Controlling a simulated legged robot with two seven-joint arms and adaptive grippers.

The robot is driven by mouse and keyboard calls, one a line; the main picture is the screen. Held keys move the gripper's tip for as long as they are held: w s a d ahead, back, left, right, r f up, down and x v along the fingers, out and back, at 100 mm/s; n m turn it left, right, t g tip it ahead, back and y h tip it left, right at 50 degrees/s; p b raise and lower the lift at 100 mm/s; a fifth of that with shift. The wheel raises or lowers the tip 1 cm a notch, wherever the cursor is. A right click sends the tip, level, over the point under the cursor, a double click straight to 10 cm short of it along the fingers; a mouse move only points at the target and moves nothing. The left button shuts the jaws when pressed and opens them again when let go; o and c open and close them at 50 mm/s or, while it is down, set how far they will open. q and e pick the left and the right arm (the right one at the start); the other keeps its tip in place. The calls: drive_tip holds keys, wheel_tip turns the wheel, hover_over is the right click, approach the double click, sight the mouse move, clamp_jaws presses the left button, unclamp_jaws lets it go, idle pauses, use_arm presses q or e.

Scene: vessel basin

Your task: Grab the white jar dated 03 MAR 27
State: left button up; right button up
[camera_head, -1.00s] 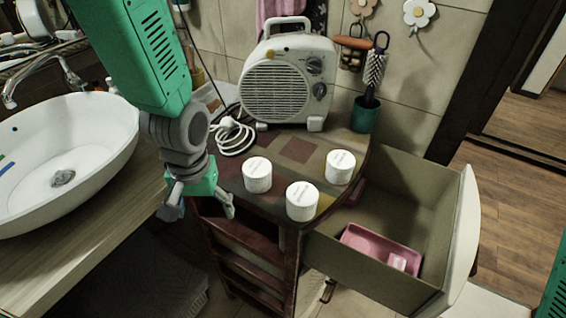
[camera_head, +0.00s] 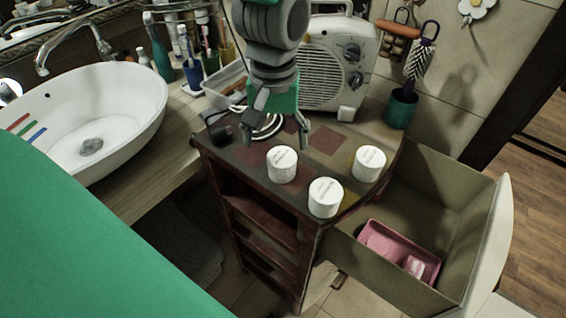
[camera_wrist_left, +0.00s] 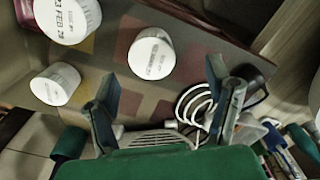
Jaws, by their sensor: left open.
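Three white jars with printed lids stand on the small wooden cabinet: a left jar (camera_head: 282,164), a front jar (camera_head: 326,198) and a right jar (camera_head: 369,163). In the wrist view the front jar (camera_wrist_left: 68,18) is partly cut off, and its lid seems to read "3 FEB 28". The lid prints on the left jar (camera_wrist_left: 152,54) and right jar (camera_wrist_left: 55,85) are too small to read. My left gripper (camera_head: 268,128) is open and empty above the cabinet top, behind and slightly left of the left jar. My right gripper is out of view.
A white fan heater (camera_head: 325,65) stands behind the jars, its coiled cord (camera_head: 266,125) near my left gripper. A teal cup (camera_head: 401,110) with a brush is at the back right. An open drawer (camera_head: 448,235) holding a pink tray (camera_head: 380,243) juts out right. A sink (camera_head: 90,110) is left.

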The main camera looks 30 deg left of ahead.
sight(283, 157)
use_arm(q)
wheel_tip(283, 157, down, 3)
drive_tip(key=shift+w+d+r, duration=0.15)
drive_tip(key=shift+r, duration=0.05)
drive_tip(key=shift+d+f, duration=0.2)
drive_tip(key=shift+f, duration=0.2)
drive_tip(key=f, duration=0.3)
drive_tip(key=shift+w+d+f, duration=0.2)
drive_tip(key=shift+f, duration=0.15)
drive_tip(key=shift+w+a+f, duration=0.1)
drive_tip(key=shift+a+f, duration=0.05)
drive_tip(key=shift+f, duration=0.35)
drive_tip(key=c, duration=1.3)
